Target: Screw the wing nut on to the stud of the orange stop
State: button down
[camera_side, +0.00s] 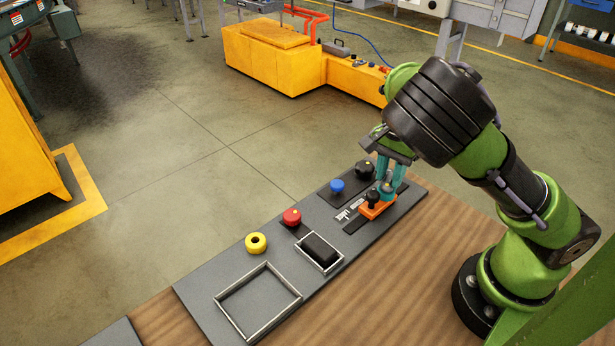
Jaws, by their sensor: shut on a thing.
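The orange stop (377,209) sits on a dark strip of the grey panel, with a black knob (373,197) on its top. My gripper (388,190) points down at the right end of the stop, its teal fingers shut on a small grey piece that looks like the wing nut. The fingers hide most of the wing nut and the stud. I cannot tell how far the nut sits on the thread.
The grey panel (205,286) lies on a wooden table (385,290). It carries a blue button (337,186), a black knob (365,169), a red button (292,217), a yellow ring (256,243), a black block (319,250) in a framed tray and an empty framed tray (233,322).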

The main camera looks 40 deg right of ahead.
jog(key=shift+m, duration=0.3)
jog(key=m, duration=0.5)
jog(key=shift+m, duration=1.2)
jog(key=m, duration=0.3)
jog(key=shift+d+m, duration=0.1)
jog(key=shift+m, duration=0.2)
jog(key=shift+c, duration=0.8)
grip_release()
jog(key=shift+c, duration=0.5)
jog(key=shift+r, duration=3.05)
